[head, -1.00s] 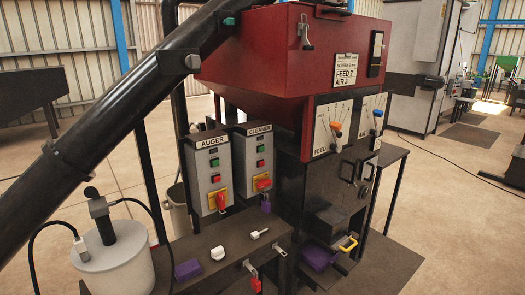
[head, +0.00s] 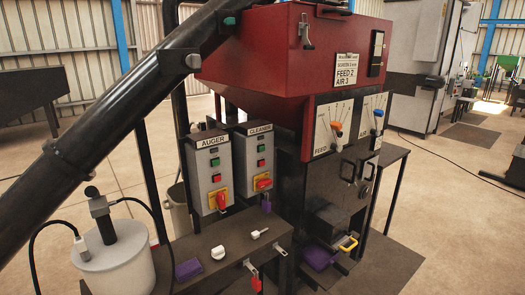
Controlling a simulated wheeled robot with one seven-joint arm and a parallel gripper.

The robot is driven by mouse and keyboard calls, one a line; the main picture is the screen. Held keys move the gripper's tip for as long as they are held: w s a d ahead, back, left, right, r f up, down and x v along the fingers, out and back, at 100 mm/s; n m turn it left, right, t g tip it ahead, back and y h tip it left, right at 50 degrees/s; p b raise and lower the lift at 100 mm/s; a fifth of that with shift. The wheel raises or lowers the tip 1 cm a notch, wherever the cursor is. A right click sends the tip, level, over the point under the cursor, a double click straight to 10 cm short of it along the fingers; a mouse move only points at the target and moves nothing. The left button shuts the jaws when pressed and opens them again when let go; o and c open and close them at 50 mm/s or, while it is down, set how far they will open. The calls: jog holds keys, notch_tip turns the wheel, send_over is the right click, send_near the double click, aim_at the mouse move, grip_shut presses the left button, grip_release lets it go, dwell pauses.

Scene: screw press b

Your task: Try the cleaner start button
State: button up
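The cleaner control box (head: 255,172) is a grey upright panel labelled CLEANER, left of the red machine's black lower body. Its green button (head: 261,163) sits above a red button (head: 261,173). Below them is a red rotary handle (head: 263,184) on a yellow plate, turned roughly sideways. A small dark window is above the green button, with no clear glow. The similar auger box (head: 208,180) stands to its left, with its red handle (head: 221,200) roughly upright. My gripper is not in view.
A thick dark tube (head: 95,140) slants across the left. A grey lidded drum (head: 115,264) stands lower left. Floor at right is open.

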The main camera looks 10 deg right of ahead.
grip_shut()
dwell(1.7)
